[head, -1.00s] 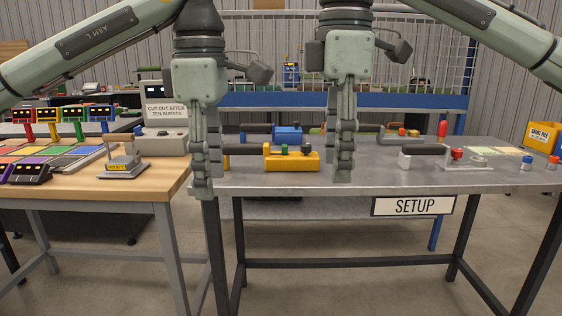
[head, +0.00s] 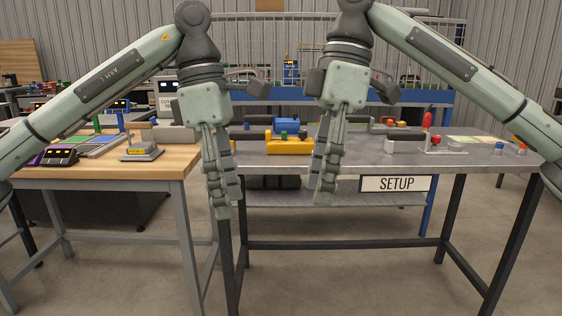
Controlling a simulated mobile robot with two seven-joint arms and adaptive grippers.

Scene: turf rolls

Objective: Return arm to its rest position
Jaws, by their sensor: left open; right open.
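My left gripper (head: 226,203) hangs pointing down in the head view, in front of the gap between the wooden table and the grey table. It is open and empty. My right gripper (head: 323,190) hangs pointing down in front of the grey table's front edge. It is also open and empty. Both arms reach in from the sides and bend down at the wrists. Neither gripper visibly holds anything. The grippers and wrists hide parts of both tables.
The grey table (head: 375,161) bears a yellow block (head: 288,147), a blue block (head: 290,124) and a red-handled device (head: 427,122). A SETUP sign (head: 396,184) hangs at its front. The wooden table (head: 120,172) at left bears a grey device (head: 142,151). Floor in front is clear.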

